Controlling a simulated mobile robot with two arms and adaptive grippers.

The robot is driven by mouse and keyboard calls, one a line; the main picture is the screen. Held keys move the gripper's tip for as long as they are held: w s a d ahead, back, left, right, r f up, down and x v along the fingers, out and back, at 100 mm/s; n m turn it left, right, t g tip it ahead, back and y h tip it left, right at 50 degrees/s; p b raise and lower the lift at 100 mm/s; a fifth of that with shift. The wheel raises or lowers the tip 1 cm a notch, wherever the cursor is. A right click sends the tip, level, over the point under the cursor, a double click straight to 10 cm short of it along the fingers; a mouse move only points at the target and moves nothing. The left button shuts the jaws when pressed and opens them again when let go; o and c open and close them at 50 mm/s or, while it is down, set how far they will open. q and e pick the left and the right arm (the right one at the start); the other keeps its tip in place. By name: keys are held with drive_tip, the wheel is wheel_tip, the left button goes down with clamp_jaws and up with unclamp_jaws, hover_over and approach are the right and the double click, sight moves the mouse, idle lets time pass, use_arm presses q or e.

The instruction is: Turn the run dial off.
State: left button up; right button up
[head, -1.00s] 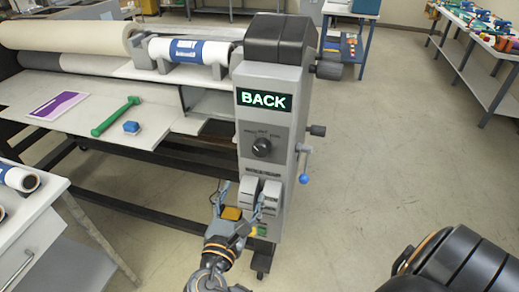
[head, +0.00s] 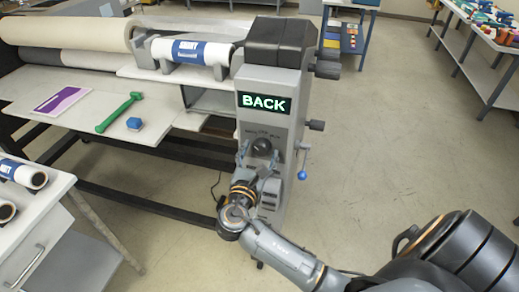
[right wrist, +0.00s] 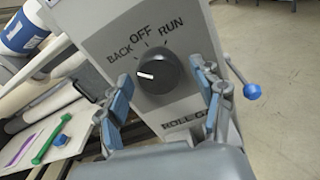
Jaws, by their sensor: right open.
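The run dial (head: 262,146) is a round black knob on the grey front panel of the laminator (head: 266,80). In the right wrist view the dial (right wrist: 156,74) sits below the labels BACK, OFF and RUN, and its white mark points left, toward BACK. A lit display (head: 264,103) above it reads BACK. My right gripper (head: 259,158) is open in front of the panel. In the right wrist view its blue-padded fingers (right wrist: 165,98) stand on either side of the dial, apart from it as far as I can tell. My left gripper is not in view.
A crank with a blue ball handle (head: 302,174) sticks out of the panel's right side. A green hammer-shaped tool (head: 118,112), a blue block (head: 134,123) and a purple-and-white sheet (head: 63,101) lie on the bed at left. Open floor is at right.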

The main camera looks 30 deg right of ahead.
drive_tip(key=c, duration=1.1)
drive_tip(key=shift+c, duration=0.2)
drive_tip(key=shift+m, duration=0.3)
drive_tip(key=m+b, duration=0.3)
drive_tip(key=m, duration=0.1)
drive_tip(key=shift+w, duration=0.1)
drive_tip(key=shift+r+m+b, duration=0.1)
drive_tip(key=shift+m+b, duration=1.05)
drive_tip(key=shift+m, duration=0.95)
